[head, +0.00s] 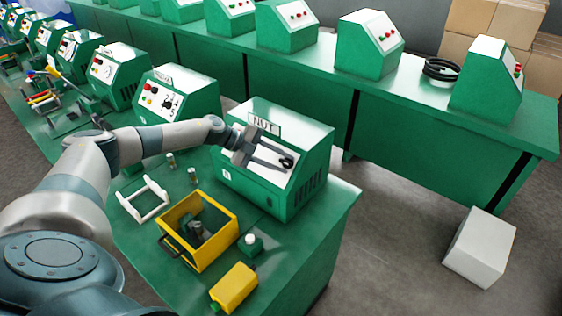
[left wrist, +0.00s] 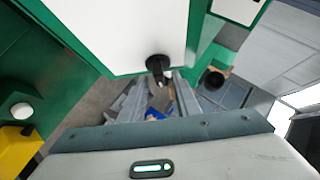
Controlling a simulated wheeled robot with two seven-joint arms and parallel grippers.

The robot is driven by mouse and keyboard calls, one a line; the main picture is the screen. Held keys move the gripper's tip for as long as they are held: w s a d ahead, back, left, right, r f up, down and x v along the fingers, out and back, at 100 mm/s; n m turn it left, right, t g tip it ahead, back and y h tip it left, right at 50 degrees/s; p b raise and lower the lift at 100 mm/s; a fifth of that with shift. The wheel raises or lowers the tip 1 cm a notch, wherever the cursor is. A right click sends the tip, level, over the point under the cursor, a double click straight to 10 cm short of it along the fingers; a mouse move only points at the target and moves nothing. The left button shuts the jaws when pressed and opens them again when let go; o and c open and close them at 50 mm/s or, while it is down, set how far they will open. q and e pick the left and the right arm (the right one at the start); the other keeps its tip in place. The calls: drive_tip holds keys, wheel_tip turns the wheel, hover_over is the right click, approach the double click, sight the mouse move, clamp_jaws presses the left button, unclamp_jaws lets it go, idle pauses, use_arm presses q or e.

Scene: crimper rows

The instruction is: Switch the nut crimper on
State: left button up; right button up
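The nut crimper (head: 305,140) is a green box with a white sloped front panel and a "NUT" label (head: 264,125), near the right end of the front bench. A black rotary knob (head: 287,162) sits on its panel and also shows in the left wrist view (left wrist: 158,64). My left gripper (head: 280,163) is over the panel, its two fingers apart and pointing at the knob. In the left wrist view the knob lies just ahead of and between the fingertips; I cannot tell whether they touch it. My right gripper is in neither view.
A similar crimper (head: 178,95) stands to the left. A yellow open box (head: 231,226), a white frame (head: 144,200), a green block with a white button (head: 250,243) and a yellow block (head: 235,288) lie on the bench. A white box (head: 480,247) stands on the floor.

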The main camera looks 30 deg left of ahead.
use_arm(q)
drive_tip(key=shift+b+v, duration=0.5)
drive_tip(key=shift+v, duration=0.4)
drive_tip(key=b+v, duration=0.6)
drive_tip(key=v, duration=0.9)
drive_tip(key=shift+a+r, duration=0.15)
drive_tip(key=shift+r, duration=0.1)
drive_tip(key=shift+s, duration=0.1)
